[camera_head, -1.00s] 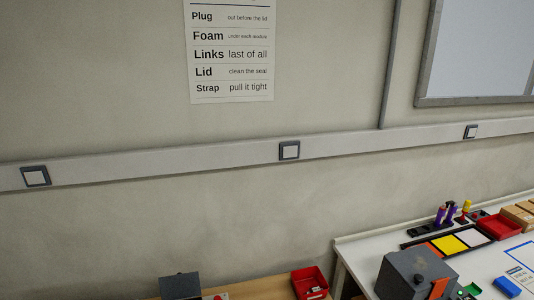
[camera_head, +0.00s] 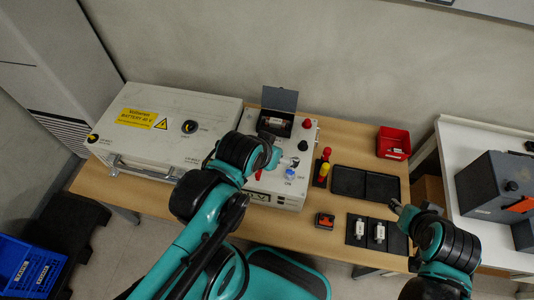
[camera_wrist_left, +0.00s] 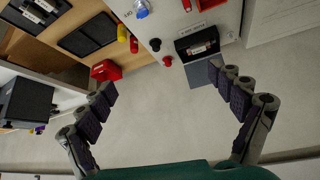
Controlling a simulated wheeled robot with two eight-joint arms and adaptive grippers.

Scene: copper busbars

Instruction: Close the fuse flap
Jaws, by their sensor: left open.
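The fuse flap (camera_head: 280,98) is a dark grey plate standing open at the back of the fuse opening on the white unit (camera_head: 262,189). The fuse (camera_head: 276,122) shows uncovered in the opening. In the left wrist view the flap (camera_wrist_left: 207,76) lies beside the fuse opening, close to one fingertip; I cannot tell whether they touch. My left gripper (camera_wrist_left: 162,80) is open and empty. In the head view its arm reaches over the white unit and partly hides it. My right gripper (camera_head: 398,207) is by the table's right front, mostly hidden by its own wrist.
A large white battery case (camera_head: 165,125) stands left of the unit. A grey wall stands behind.

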